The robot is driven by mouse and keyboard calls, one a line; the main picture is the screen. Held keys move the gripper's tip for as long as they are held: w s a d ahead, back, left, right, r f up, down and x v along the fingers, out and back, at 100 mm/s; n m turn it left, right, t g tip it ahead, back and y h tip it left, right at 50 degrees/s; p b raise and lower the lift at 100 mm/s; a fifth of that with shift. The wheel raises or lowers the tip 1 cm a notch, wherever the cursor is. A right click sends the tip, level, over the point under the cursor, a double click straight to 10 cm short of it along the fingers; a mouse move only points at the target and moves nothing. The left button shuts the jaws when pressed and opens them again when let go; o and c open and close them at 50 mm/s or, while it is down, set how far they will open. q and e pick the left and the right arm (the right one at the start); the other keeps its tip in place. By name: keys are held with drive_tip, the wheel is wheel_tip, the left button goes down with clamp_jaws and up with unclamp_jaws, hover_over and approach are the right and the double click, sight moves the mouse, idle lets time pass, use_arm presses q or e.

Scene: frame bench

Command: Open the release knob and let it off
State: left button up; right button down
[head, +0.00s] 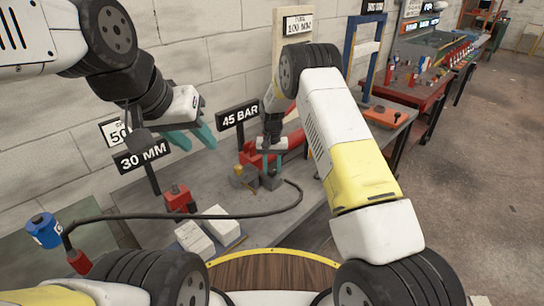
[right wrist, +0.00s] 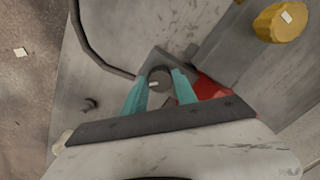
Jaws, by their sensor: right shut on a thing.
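The release knob (right wrist: 160,82) is a small dark round knob with a pale mark on top. It sits on a square grey block (head: 271,182) on the bench. My right gripper (right wrist: 162,90) points down over it, with its teal fingers on either side of the knob, shut on it. In the head view the knob itself is mostly hidden by my right gripper (head: 270,165). My left gripper (head: 192,137) is raised over the back left of the bench; its teal fingers are apart with nothing between them.
A yellow knob (right wrist: 282,22) stands close beside the block. A red jack-like part (head: 290,141) lies behind. A black hose (head: 150,215) runs across the bench front. Signs reading 45 BAR (head: 240,115) and 30 MM (head: 142,155) stand nearby. A white booklet (head: 222,224) lies in front.

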sight(272, 170)
drive_tip(key=n, duration=0.3)
drive_tip(key=shift+n, duration=2.1)
drive_tip(key=c, duration=1)
unclamp_jaws()
drive_tip(key=shift+r, duration=0.1)
wheel_tip(272, 170, up, 8)
drive_tip(key=shift+f, duration=0.15)
